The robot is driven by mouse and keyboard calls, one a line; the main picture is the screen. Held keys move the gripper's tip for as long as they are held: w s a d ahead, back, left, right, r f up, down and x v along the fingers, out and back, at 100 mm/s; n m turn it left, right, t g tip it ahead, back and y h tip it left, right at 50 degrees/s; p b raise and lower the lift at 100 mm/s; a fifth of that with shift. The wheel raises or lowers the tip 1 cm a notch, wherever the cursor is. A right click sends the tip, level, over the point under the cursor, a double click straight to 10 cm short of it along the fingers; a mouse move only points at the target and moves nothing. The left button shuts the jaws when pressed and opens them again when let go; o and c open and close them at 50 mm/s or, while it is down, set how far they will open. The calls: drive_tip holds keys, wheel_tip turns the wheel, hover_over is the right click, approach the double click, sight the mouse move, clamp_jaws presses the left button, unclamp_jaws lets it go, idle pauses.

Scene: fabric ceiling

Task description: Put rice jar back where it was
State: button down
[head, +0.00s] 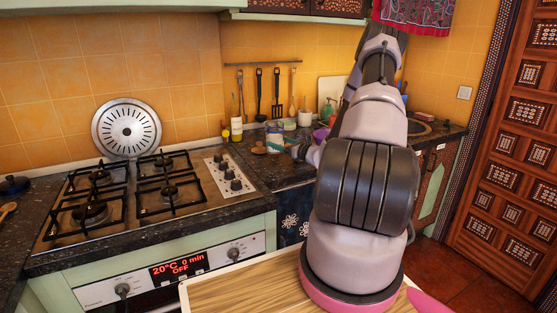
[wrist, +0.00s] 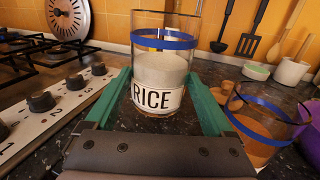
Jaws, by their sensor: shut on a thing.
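The rice jar (wrist: 160,72) is a clear glass jar with a blue band, white contents and a RICE label. In the wrist view it stands upright between the green fingers of my gripper (wrist: 163,104), which is shut on it. In the head view the jar (head: 274,138) is small, on or just above the counter right of the stove, with my gripper (head: 290,148) beside it, partly hidden by my arm. I cannot tell whether its base touches the counter.
A second blue-banded glass jar with brown contents (wrist: 262,120) stands close on the right. The stove knobs (wrist: 70,84) are on the left. Utensils (head: 276,92) hang on the back wall. Dark counter (wrist: 222,75) shows behind the jar.

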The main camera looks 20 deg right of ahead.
drive_tip(key=shift+a+f, duration=0.1)
drive_tip(key=shift+f, duration=2.8)
drive_tip(key=shift+f, duration=0.1)
unclamp_jaws()
drive_tip(key=shift+f, duration=0.1)
drive_tip(key=shift+r, duration=0.2)
drive_tip(key=v, duration=1.1)
drive_tip(key=s+a+r+n+g+y, duration=0.35)
drive_tip(key=a+r+n+g, duration=0.35)
drive_tip(key=a+r+n, duration=0.3)
drive_tip(key=s+a+r+n+g+y, duration=0.2)
drive_tip(key=s+a+r+n+g, duration=0.4)
drive_tip(key=a+r, duration=0.45)
drive_tip(key=s+a+r+n+t+h, duration=0.2)
drive_tip(key=s+r+n+h, duration=0.7)
drive_tip(key=s+r, duration=0.8)
drive_tip(key=n+t, duration=0.1)
drive_tip(key=n, duration=0.2)
drive_tip(key=shift+r+h, duration=0.2)
drive_tip(key=shift+h, duration=0.15)
